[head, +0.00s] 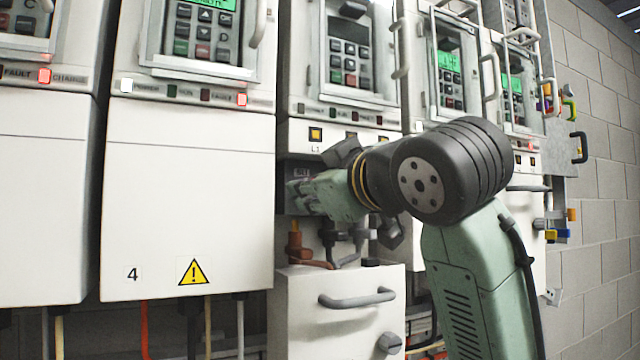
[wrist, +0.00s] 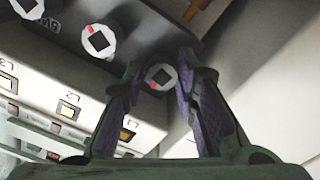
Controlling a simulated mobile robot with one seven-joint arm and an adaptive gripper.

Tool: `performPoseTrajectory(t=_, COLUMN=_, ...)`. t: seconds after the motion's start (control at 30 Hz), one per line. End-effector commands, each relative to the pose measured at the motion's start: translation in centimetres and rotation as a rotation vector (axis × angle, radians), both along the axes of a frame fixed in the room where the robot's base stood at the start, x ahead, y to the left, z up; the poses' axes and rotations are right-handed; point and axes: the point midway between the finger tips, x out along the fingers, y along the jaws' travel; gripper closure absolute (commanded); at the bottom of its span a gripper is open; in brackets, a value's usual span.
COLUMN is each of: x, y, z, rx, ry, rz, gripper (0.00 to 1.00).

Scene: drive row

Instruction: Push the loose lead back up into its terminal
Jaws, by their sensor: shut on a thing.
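My gripper (head: 302,194) reaches left into the open lower bay of the middle drive. In the wrist view its two purple-padded fingers (wrist: 160,92) stand on either side of a round white-rimmed piece (wrist: 160,76) with a dark square centre and a red mark. The gripper is shut on this piece. I cannot tell whether it belongs to the loose lead or the terminal. An orange-brown lead (head: 295,240), a black lead (head: 328,236) and a grey lead (head: 360,234) hang below the gripper. The upper lead ends are partly hidden by my gripper and wrist.
The hinged-down cover (head: 340,315) with a grey handle is below the bay. A closed white cover (head: 188,210) with a warning triangle is on the left. Another drive (head: 445,75) stands to the right.

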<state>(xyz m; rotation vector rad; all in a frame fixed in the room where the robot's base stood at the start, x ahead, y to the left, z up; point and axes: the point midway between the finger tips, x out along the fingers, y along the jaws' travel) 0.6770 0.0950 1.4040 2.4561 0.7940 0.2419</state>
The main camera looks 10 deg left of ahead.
Motion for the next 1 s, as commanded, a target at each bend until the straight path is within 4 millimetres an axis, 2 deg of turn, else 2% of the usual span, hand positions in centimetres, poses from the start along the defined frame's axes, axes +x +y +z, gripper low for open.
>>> performPoseTrajectory(t=0.3, x=-0.15, y=0.29, z=-0.52, rx=-0.097, ry=-0.055, rz=0.007, gripper=1.0)
performPoseTrajectory(t=0.8, x=-0.16, y=0.31, z=-0.56, rx=-0.11, ry=-0.065, rz=0.007, gripper=1.0)
performPoseTrajectory(t=0.83, x=-0.16, y=0.31, z=-0.56, rx=-0.11, ry=-0.065, rz=0.007, gripper=0.72)
performPoseTrajectory(t=1.0, x=-0.12, y=0.23, z=-0.44, rx=-0.108, ry=-0.066, rz=0.005, gripper=0.61)
